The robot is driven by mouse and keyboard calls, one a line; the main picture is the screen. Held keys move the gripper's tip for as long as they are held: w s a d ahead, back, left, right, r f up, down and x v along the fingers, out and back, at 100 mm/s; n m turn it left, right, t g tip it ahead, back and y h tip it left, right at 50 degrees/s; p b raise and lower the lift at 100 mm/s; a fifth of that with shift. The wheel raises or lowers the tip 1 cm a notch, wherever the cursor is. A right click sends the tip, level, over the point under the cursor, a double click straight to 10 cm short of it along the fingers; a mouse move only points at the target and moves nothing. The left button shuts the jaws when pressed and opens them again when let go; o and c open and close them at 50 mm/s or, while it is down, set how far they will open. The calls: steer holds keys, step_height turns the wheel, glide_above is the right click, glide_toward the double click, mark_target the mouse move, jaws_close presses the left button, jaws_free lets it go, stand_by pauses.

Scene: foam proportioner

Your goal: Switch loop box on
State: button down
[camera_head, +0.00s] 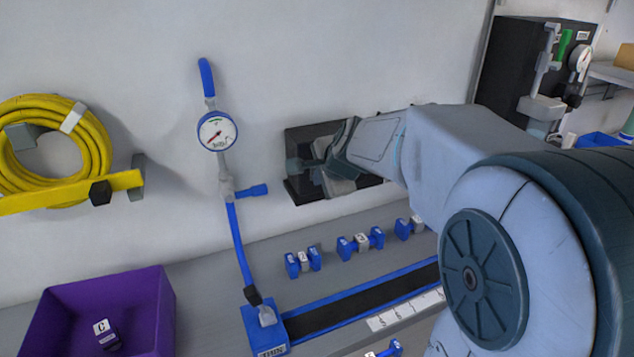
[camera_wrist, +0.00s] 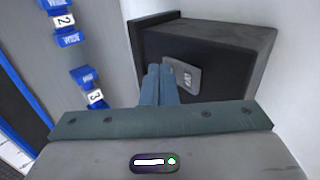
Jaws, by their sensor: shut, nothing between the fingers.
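The loop box appears to be the black box (camera_head: 305,140) on the wall in the head view, partly covered by my gripper and arm. In the wrist view the black box (camera_wrist: 225,57) fills the upper middle, with a grey labelled plate or switch (camera_wrist: 187,77) on its front face. The label is too small to read surely. My gripper (camera_wrist: 159,82) is shut and empty, its fingertips just beside the left edge of the grey plate. I cannot tell whether they touch it. In the head view my gripper (camera_head: 318,168) is at the box front.
A gauge (camera_head: 217,131) on a blue-ended pipe stands left of the box. Blue numbered blocks (camera_head: 360,243) sit on the bench below. A purple bin (camera_head: 150,310) is at lower left, and a yellow hose (camera_head: 90,140) hangs on the left wall.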

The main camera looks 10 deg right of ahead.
steer(key=shift+d+r, duration=0.1)
steer(key=shift+d, duration=0.15)
steer(key=shift+a+r+p, duration=0.1)
steer(key=shift+r+p, duration=0.65)
steer(key=shift+r, duration=0.05)
steer(key=s+f+v, duration=0.1)
steer(key=v, duration=1.2)
steer(key=shift+s+f, duration=0.2)
steer(key=shift+s, duration=0.05)
